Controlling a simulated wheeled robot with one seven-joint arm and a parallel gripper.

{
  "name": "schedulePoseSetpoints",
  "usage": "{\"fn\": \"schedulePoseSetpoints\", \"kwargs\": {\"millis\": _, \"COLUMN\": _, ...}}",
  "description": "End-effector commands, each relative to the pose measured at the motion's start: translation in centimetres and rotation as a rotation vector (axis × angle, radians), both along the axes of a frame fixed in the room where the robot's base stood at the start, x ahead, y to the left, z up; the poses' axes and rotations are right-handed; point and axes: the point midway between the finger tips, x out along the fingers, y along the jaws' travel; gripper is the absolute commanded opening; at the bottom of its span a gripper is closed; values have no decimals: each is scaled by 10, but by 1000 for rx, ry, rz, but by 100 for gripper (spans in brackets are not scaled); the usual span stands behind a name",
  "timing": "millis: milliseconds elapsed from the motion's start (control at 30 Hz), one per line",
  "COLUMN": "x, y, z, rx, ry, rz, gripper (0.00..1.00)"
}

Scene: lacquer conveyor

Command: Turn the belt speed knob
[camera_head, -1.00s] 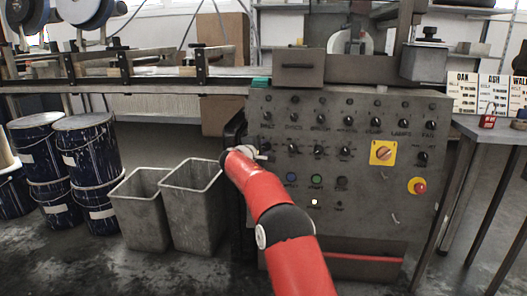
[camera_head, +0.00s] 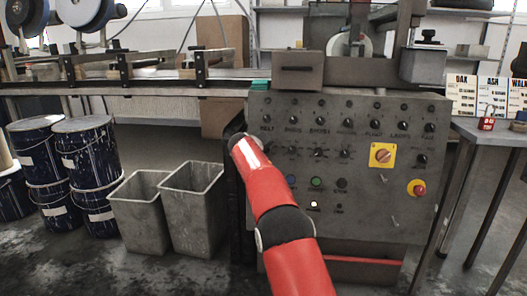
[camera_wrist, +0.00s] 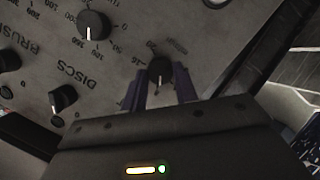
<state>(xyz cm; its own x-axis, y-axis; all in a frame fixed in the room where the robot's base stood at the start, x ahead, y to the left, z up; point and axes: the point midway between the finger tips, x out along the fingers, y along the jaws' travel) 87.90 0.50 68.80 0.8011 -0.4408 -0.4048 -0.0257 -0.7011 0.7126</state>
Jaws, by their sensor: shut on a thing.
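The grey control panel (camera_head: 355,228) carries rows of black knobs. In the wrist view a black knob (camera_wrist: 160,66) with a white pointer line sits between the two dark fingers of my gripper (camera_wrist: 160,82). The gripper is shut on it. Scale numbers on the panel show just beyond this knob. The word DISCS is printed to the left, beside other knobs. In the head view my red arm reaches the panel's left side, and it hides the gripper and the held knob.
Nearby are a larger-scaled knob (camera_wrist: 93,25) and a small knob (camera_wrist: 62,98). The panel also has a yellow-plated rotary switch (camera_head: 382,155) and a red emergency button (camera_head: 419,189). Two grey bins (camera_head: 190,210) and blue drums (camera_head: 88,160) stand left.

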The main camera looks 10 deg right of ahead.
Motion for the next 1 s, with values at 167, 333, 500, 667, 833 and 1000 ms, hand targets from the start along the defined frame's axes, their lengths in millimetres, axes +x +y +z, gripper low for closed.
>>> {"fn": "schedulePoseSetpoints", "kwargs": {"millis": 167, "x": -1, "y": -3, "z": -3, "rx": 155, "ry": -46, "rz": -33, "gripper": 6}}
{"fn": "schedulePoseSetpoints", "kwargs": {"millis": 333, "x": -1, "y": -3, "z": -3, "rx": 307, "ry": -96, "rz": -62, "gripper": 6}}
{"fn": "schedulePoseSetpoints", "kwargs": {"millis": 500, "x": -1, "y": -4, "z": -4, "rx": 458, "ry": -144, "rz": -91, "gripper": 6}}
{"fn": "schedulePoseSetpoints", "kwargs": {"millis": 667, "x": -2, "y": -6, "z": -4, "rx": 600, "ry": -190, "rz": -119, "gripper": 6}}
{"fn": "schedulePoseSetpoints", "kwargs": {"millis": 833, "x": -2, "y": -6, "z": -5, "rx": 751, "ry": -238, "rz": -148, "gripper": 6}}
{"fn": "schedulePoseSetpoints", "kwargs": {"millis": 1000, "x": -2, "y": -7, "z": -5, "rx": 902, "ry": -288, "rz": -176, "gripper": 6}}
